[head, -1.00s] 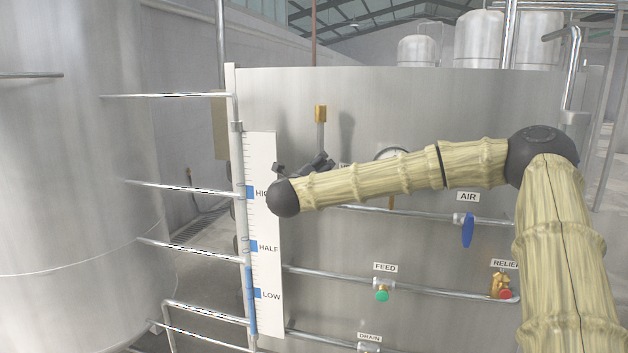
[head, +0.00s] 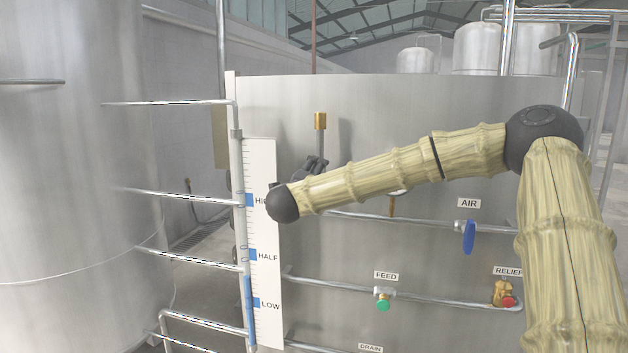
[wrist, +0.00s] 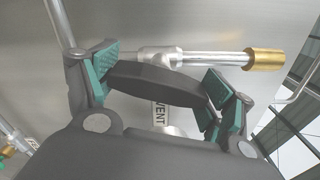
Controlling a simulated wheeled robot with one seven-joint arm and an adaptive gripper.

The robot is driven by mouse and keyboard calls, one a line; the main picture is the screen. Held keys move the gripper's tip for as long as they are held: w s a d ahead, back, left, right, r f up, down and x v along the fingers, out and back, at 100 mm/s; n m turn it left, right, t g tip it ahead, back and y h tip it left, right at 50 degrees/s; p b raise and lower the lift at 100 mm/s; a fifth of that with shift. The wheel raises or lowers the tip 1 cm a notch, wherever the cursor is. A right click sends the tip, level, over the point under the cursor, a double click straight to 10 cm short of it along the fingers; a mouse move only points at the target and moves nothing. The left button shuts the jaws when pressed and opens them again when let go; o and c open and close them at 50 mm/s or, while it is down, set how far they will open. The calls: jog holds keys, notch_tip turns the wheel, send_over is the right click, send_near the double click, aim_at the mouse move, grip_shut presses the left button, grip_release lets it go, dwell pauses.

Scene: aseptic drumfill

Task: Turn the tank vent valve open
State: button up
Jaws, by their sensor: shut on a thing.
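The tank vent valve (wrist: 160,59) is a silvery fitting on the tank wall, with a pipe ending in a brass cap (wrist: 263,59); the cap also shows in the head view (head: 320,121). Its dark grey lever handle (wrist: 155,86) lies between the teal pads of my gripper (wrist: 158,92), which is shut on it. In the wrist view the handle slants slightly from the pipe's line. A VENT label (wrist: 158,112) is partly hidden below the handle. In the head view my gripper (head: 313,167) shows just below the brass cap, and my arm hides the valve.
The tank wall carries an AIR valve with a blue handle (head: 469,237), a green FEED valve (head: 383,305) and a RELIEF valve (head: 504,293). A level scale (head: 263,240) stands left of my arm. Horizontal pipes (head: 185,197) join another tank (head: 75,180) at left.

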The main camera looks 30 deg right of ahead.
jog(key=shift+f, duration=0.1)
jog(key=o, duration=0.9)
jog(key=shift+o, duration=0.2)
jog(key=v, duration=1.2)
